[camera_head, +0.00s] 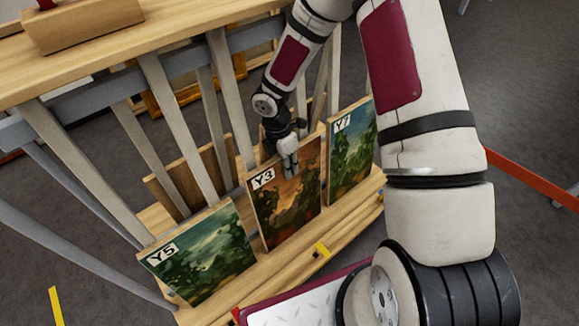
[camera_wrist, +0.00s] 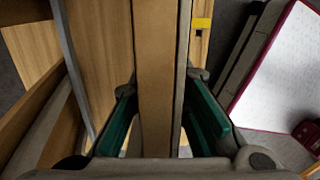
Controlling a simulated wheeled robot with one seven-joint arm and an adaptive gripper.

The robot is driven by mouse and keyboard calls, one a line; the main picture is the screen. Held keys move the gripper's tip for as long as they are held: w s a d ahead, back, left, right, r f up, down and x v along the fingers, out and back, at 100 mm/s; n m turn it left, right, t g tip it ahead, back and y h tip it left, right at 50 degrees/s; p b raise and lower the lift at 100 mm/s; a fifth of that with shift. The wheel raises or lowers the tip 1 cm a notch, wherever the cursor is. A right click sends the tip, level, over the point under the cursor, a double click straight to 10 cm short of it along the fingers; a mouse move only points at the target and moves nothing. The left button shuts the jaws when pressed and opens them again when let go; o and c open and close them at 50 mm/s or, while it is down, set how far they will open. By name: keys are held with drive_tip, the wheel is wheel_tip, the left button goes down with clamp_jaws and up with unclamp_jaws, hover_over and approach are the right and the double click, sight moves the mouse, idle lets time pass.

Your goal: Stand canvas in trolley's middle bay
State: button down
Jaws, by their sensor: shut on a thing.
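The canvas labelled Y3 (camera_head: 285,205), a brown and orange landscape, stands upright in the trolley's (camera_head: 290,277) middle bay, between canvases Y5 (camera_head: 203,255) and Y7 (camera_head: 352,152). My gripper (camera_head: 288,160) is shut on the top edge of Y3. In the wrist view, the edge of Y3 (camera_wrist: 160,80) runs between the green fingers (camera_wrist: 160,128) of my gripper. The lower edge of Y3 is at or close to the trolley's wooden deck; I cannot tell whether it touches. A yellow mark (camera_head: 322,250) is on the deck in front of Y3.
Grey slanted bars (camera_head: 180,130) rise between the bays to a wooden top rail (camera_head: 150,35). A plain wooden panel (camera_head: 190,175) stands behind the bars. An orange-red beam (camera_head: 530,176) is at the right. Grey floor lies around the trolley.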

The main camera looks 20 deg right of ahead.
drive_tip(key=shift+f, duration=0.3)
drive_tip(key=c, duration=1.4)
unclamp_jaws()
drive_tip(key=shift+c, duration=0.2)
